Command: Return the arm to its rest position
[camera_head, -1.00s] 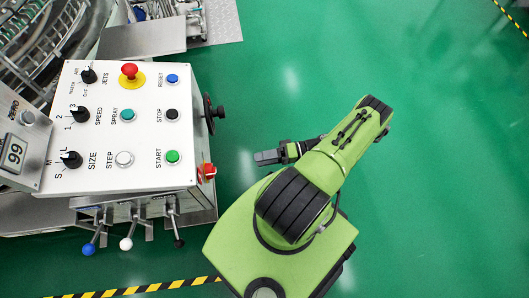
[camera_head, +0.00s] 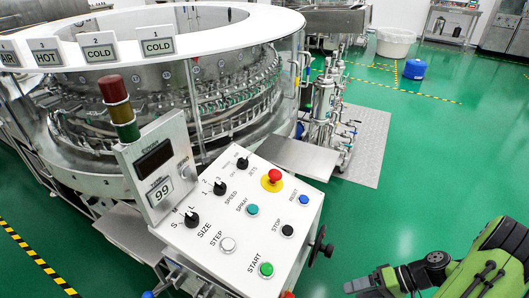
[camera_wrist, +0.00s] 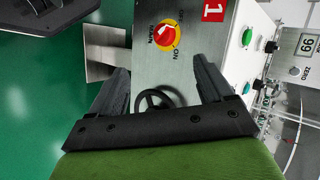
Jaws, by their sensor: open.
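My green arm (camera_head: 490,265) reaches in from the lower right in the head view. My gripper (camera_head: 357,286) is at its left end, right of the control panel and apart from it. In the wrist view, my gripper (camera_wrist: 162,75) has its two black fingers spread wide with nothing held between them. A black handwheel (camera_wrist: 152,99) on the panel's side shows between the fingers, further off. My lower arm is cut off by the head view's edge.
The white control panel (camera_head: 240,222) with knobs and buttons stands left of my gripper. Its handwheel (camera_head: 321,246) sticks out toward my arm. The round washer (camera_head: 190,90) stands behind. A red-and-yellow switch (camera_wrist: 166,35) is on the panel's side. Green floor (camera_head: 430,170) is open beyond my arm.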

